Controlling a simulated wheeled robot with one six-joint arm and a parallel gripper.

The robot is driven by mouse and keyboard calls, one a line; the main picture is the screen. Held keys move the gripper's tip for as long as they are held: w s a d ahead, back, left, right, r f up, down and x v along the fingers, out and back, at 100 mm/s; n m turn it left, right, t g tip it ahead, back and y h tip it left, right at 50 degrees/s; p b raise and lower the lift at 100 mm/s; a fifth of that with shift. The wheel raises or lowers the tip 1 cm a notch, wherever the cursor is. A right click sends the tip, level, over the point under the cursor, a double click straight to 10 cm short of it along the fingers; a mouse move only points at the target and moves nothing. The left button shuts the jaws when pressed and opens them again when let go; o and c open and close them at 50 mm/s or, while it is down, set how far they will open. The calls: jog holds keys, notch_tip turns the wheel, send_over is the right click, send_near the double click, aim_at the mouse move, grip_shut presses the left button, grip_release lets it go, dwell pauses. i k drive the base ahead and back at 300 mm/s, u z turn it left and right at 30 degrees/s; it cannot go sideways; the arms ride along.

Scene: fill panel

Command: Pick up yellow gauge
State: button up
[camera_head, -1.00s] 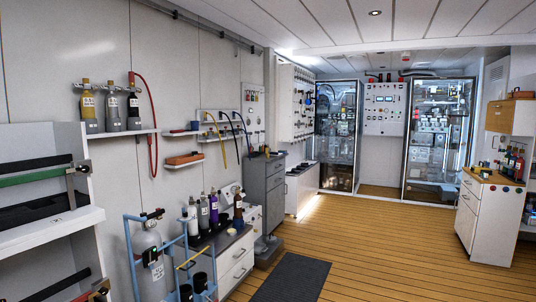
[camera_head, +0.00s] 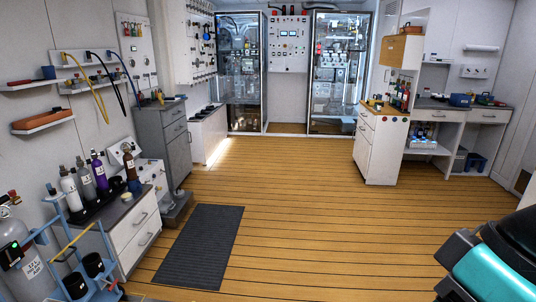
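I cannot make out a yellow gauge for certain. A small yellow object (camera_head: 376,103) sits on top of the white cabinet at centre right, too small to identify. My gripper is not in view. A black and teal part, which seems to be my arm, shows at the lower right corner.
The wooden floor (camera_head: 290,215) is open in the middle, with a dark mat (camera_head: 200,247) on it. The white cabinet (camera_head: 378,150) stands at centre right. A blue cylinder rack (camera_head: 75,255) and a drawer counter (camera_head: 135,235) line the left. Glass-fronted cabinets (camera_head: 338,75) stand at the back.

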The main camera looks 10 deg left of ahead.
aim_at(161, 95)
jog(key=z, duration=0.05)
jog(key=i, duration=4.05)
jog(key=u, duration=0.3)
jog(key=i, duration=2)
jog(key=u, duration=1.15)
jog(key=i, duration=1.9)
jog(key=u, duration=0.95)
jog(key=i, duration=0.75)
jog(key=u, duration=0.15)
